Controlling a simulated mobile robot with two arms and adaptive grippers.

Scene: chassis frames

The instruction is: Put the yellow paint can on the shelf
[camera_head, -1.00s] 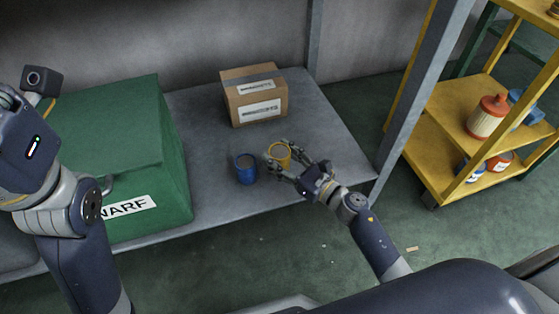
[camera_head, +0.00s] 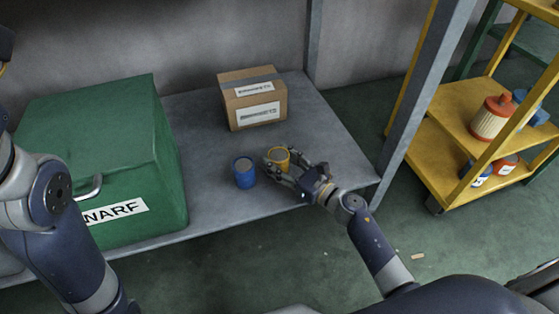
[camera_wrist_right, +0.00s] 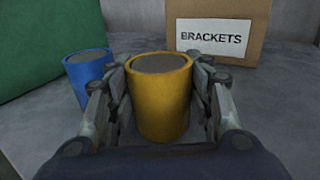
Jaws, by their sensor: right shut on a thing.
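The yellow paint can (camera_head: 278,157) stands upright at the right part of the grey bench. My right gripper (camera_head: 284,168) is shut on it, with a finger on each side of the can. In the right wrist view the yellow can (camera_wrist_right: 160,100) fills the space between the fingers (camera_wrist_right: 160,105). I cannot tell whether the can touches the bench. My left arm is at the left edge of the head view; its gripper is out of view. A yellow shelf unit (camera_head: 455,108) stands on the right, with a red-lidded container on its middle level.
A blue can (camera_head: 244,172) stands close on the left of the yellow can. A cardboard box (camera_head: 253,98) labelled BRACKETS is behind. A green case (camera_head: 100,150) fills the bench's left. A grey post (camera_head: 420,90) rises between the bench and the shelf unit.

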